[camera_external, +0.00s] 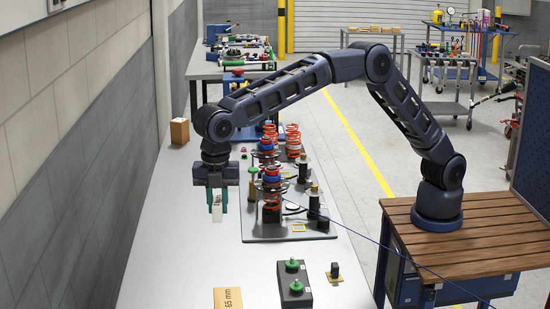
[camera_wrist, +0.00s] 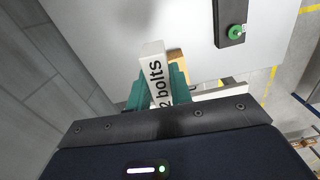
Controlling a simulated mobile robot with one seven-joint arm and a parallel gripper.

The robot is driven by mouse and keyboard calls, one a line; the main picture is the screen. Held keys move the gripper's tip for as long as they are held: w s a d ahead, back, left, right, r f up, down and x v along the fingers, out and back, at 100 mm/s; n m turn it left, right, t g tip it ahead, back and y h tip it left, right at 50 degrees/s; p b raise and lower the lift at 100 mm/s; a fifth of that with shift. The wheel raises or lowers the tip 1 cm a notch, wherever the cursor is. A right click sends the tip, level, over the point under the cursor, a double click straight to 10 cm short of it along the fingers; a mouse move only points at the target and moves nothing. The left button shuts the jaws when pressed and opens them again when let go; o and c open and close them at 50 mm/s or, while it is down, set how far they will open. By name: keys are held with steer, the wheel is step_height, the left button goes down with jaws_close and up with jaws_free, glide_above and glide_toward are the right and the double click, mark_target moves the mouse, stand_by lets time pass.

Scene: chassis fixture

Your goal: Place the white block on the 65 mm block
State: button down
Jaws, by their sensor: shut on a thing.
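The white block (camera_external: 217,214) is held between the green fingers of my gripper (camera_external: 217,201), which point down over the grey table. In the wrist view the white block (camera_wrist: 152,50) is between the fingers (camera_wrist: 160,95), with black lettering ending in "2 bolts". I cannot tell how far its lower end is above the table. The 65 mm block (camera_external: 228,298) is tan, with its label on top, at the near edge of the external view, cut off by the frame. It is well apart from my gripper. A tan piece (camera_wrist: 178,55), probably this block, shows partly hidden behind the white block.
A dark block with green knobs (camera_external: 293,284) and a small black piece (camera_external: 335,270) lie nearer. A cardboard-coloured box (camera_external: 180,131) stands further back. The table's left strip is clear.

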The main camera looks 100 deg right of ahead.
step_height(320, 180, up, 3)
glide_above(228, 298)
steer(key=shift+n, duration=0.4)
step_height(228, 298, down, 20)
steer(key=shift+r, duration=0.2)
steer(key=shift+f, duration=0.1)
steer(key=c, duration=1.3)
jaws_free()
steer(key=shift+o, duration=0.2)
step_height(228, 298, up, 12)
